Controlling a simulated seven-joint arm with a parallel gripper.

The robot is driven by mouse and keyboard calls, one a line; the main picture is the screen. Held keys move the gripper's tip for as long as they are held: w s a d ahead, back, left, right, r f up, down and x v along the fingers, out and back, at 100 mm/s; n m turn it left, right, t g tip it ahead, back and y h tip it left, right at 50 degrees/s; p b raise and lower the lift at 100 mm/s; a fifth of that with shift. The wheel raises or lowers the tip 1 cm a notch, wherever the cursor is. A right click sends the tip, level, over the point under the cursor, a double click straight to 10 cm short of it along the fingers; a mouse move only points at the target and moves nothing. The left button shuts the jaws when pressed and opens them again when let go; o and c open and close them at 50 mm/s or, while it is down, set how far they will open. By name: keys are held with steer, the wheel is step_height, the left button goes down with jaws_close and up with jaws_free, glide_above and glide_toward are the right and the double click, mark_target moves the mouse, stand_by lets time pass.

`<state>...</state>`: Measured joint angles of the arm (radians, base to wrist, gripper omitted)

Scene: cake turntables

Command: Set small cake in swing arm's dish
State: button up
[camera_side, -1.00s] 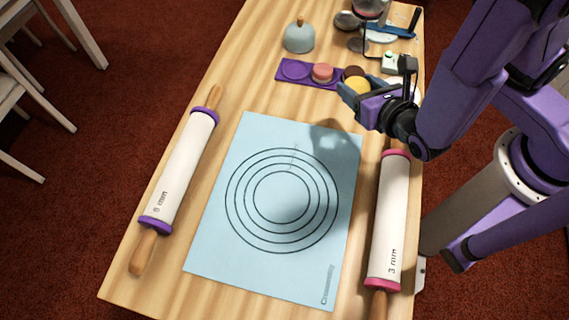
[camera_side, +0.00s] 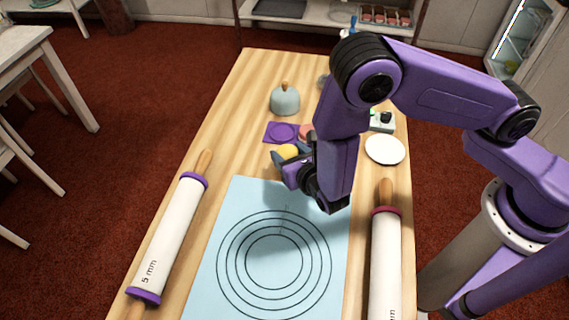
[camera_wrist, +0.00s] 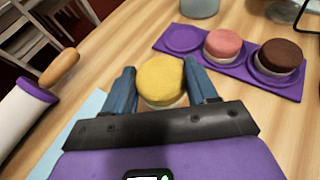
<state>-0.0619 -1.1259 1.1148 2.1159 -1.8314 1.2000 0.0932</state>
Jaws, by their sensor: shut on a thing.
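A small yellow cake (camera_wrist: 162,78) with a pale base is held between the two blue fingers of my gripper (camera_wrist: 163,92). In the side view the yellow cake (camera_side: 289,151) shows at the fingertips of my gripper (camera_side: 288,157), above the table between the blue mat and the purple tray. The swing arm and its dish are mostly hidden behind my arm in the side view. In the wrist view a grey round edge (camera_wrist: 283,13) and a dark rod (camera_wrist: 305,14) show at the top right; I cannot tell whether they belong to it.
A purple tray (camera_wrist: 185,50) has an empty left recess, a pink cake (camera_wrist: 223,45) and a brown cake (camera_wrist: 279,57). A grey dome (camera_side: 285,102) stands behind it. A white plate (camera_side: 385,149) lies at right. Rolling pins (camera_side: 170,235) (camera_side: 386,255) flank the blue mat (camera_side: 222,225).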

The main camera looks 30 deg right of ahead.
steer(key=shift+w+a+f, duration=0.25)
steer(key=shift+w+f, duration=0.1)
steer(key=shift+f, duration=0.15)
steer(key=shift+w+a+f, duration=0.1)
steer(key=shift+w+f, duration=0.1)
steer(key=shift+f, duration=1.6)
steer(key=shift+f, duration=0.1)
steer(key=o, duration=1)
